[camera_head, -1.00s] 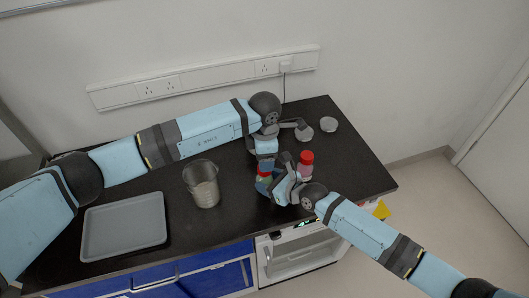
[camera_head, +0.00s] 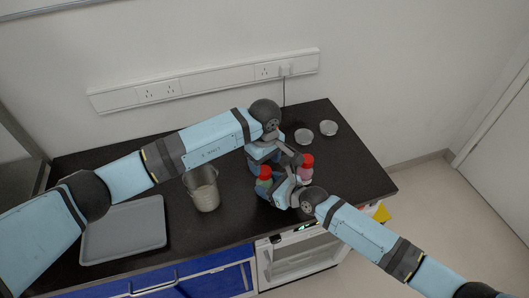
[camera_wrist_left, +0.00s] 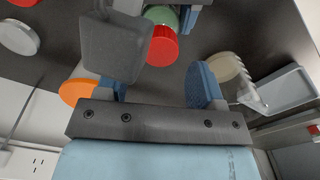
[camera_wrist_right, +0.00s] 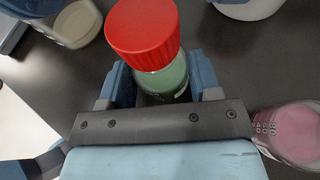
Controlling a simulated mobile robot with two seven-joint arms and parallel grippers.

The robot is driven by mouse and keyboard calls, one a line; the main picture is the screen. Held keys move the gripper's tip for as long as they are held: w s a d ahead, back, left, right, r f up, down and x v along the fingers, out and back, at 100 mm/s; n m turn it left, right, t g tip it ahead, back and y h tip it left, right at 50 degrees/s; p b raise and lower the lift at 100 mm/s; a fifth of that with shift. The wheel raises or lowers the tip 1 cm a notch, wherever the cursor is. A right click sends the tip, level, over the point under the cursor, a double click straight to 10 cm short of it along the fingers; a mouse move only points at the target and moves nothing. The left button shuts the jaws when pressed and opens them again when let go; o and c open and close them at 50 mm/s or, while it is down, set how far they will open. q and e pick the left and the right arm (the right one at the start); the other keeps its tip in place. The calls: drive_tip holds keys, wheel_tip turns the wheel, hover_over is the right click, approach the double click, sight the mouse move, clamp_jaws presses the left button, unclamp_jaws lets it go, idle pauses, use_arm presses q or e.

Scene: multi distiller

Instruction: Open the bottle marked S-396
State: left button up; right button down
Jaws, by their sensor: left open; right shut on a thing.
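A bottle with a red ribbed cap (camera_wrist_right: 143,35) and green contents (camera_wrist_right: 165,78) stands between the fingers of my right gripper (camera_wrist_right: 160,85), which is shut on it. Its red cap also shows in the head view (camera_head: 265,172) and in the left wrist view (camera_wrist_left: 163,46). No label marked S-396 is readable. My left gripper (camera_wrist_left: 160,88) is open and empty; in the left wrist view the red cap appears beyond its fingertips, apart from them. In the head view my left wrist is just behind the bottle, and the arms partly hide it.
A second red-capped bottle (camera_head: 307,160) with pinkish contents stands to the right. An orange round cap (camera_wrist_left: 78,91) shows beside my left fingers. A beaker (camera_head: 205,194) and grey tray (camera_head: 125,229) are at left; two round dishes (camera_head: 304,136) (camera_head: 330,128) are behind.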

sight(264, 170)
use_arm(q)
drive_tip(key=shift+f, duration=2)
drive_tip(key=c, duration=1)
drive_tip(key=n, duration=0.5)
drive_tip(key=shift+n, duration=0.3)
drive_tip(key=n, duration=0.4)
drive_tip(key=shift+n, duration=0.3)
drive_tip(key=o, duration=1)
drive_tip(key=shift+o, duration=0.2)
